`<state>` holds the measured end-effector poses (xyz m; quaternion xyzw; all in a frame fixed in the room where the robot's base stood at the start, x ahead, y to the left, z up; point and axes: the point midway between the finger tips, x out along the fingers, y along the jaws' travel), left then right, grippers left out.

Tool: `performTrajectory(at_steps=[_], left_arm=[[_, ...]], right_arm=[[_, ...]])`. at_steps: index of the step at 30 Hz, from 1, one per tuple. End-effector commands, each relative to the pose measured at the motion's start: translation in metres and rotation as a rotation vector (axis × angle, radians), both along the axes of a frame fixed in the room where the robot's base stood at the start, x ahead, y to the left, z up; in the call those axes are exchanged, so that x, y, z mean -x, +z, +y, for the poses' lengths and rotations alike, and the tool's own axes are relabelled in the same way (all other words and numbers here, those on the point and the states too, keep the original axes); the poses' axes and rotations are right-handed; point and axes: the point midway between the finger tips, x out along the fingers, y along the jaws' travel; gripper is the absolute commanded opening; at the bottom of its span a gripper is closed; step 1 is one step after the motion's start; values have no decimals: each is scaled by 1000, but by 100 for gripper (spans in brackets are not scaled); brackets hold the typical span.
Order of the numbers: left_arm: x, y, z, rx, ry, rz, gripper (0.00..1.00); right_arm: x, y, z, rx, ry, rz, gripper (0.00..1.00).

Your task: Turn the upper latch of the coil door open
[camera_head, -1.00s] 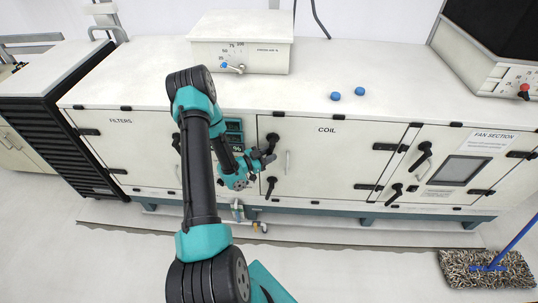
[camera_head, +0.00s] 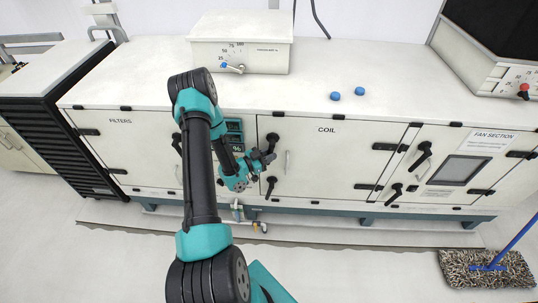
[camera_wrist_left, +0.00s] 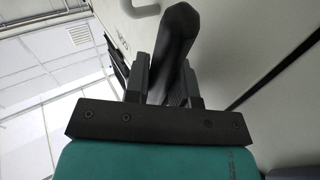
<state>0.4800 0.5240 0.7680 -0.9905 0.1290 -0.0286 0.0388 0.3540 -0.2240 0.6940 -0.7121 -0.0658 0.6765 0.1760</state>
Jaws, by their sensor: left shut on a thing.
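The coil door (camera_head: 335,160) is a white panel marked COIL, and it looks closed. Its black upper latch (camera_head: 272,138) shows at the door's left edge, just above my left gripper (camera_head: 266,157). In the left wrist view, my left gripper (camera_wrist_left: 168,85) is shut on the dark latch handle (camera_wrist_left: 178,40), which stands between its two fingers. In the head view the gripper hides the lower part of this handle. The black lower latch (camera_head: 271,186) hangs below the gripper. My right gripper is not in view.
A pale grab handle (camera_head: 287,162) is fixed on the coil door right beside my gripper. The fan section door (camera_head: 462,168) with black latches is at the right. Two blue knobs (camera_head: 335,96) and a control box (camera_head: 240,42) are on top. A mop (camera_head: 488,268) lies at lower right.

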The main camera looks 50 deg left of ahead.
Motion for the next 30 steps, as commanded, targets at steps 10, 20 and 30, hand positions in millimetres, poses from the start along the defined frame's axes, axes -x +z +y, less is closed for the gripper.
performTrajectory(at_steps=[10, 20, 30], left_arm=[[-9, -2, -10, 159, -2, -143, 0], [-18, 1, -20, 334, -1, -301, 0], [-21, 4, -24, 417, 0, -375, 0]], right_arm=[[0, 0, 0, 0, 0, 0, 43], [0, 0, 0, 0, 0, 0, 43], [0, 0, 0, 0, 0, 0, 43]])
